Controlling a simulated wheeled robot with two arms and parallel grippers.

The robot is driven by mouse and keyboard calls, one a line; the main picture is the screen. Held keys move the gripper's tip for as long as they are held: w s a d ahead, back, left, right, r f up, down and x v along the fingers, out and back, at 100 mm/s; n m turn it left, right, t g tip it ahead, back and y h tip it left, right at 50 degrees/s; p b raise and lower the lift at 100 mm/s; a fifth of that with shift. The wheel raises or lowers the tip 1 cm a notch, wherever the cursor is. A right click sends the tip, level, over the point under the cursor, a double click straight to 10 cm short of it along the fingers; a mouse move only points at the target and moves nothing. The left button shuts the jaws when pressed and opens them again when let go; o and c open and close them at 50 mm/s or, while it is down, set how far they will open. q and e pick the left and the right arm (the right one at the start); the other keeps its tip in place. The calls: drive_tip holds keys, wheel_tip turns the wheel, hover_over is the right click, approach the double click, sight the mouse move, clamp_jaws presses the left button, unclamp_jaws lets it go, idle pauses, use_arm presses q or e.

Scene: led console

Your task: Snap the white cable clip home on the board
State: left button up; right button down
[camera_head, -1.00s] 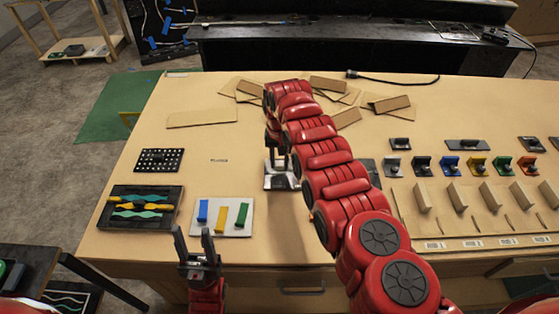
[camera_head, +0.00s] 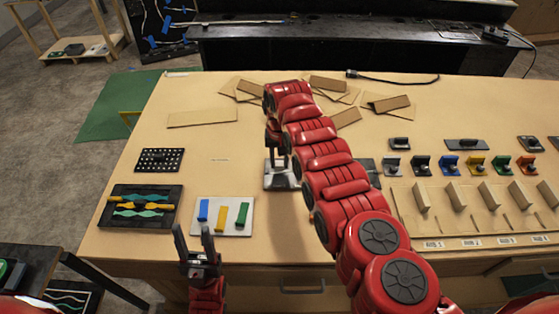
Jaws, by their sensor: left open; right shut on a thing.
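My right gripper (camera_head: 277,164) points down over a small pale board (camera_head: 281,184) near the middle of the table. It is shut on a small white piece at that board, which looks like the white cable clip (camera_head: 279,174). The fingers and the red arm hide much of it, and I cannot tell whether it is seated. My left gripper (camera_head: 194,236) is open and empty at the table's front edge, below a white tray (camera_head: 222,228) with blue, yellow and green pieces.
A black tray (camera_head: 112,222) with yellow and green pieces and a dotted black panel (camera_head: 160,160) stand at left. Cardboard pieces (camera_head: 202,117) lie at the back. A row of coloured clips, including a blue one (camera_head: 448,164), stands at right. My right arm crosses the middle.

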drive_tip(key=shift+f+b, duration=1.15)
idle(0.9)
idle(0.5)
drive_tip(key=shift+c, duration=2.3)
unclamp_jaws()
drive_tip(key=shift+r, duration=0.15)
drive_tip(key=shift+w+r, duration=0.1)
drive_tip(key=shift+r, duration=0.55)
wheel_tip(320, 180, up, 16)
drive_tip(key=shift+p, duration=0.45)
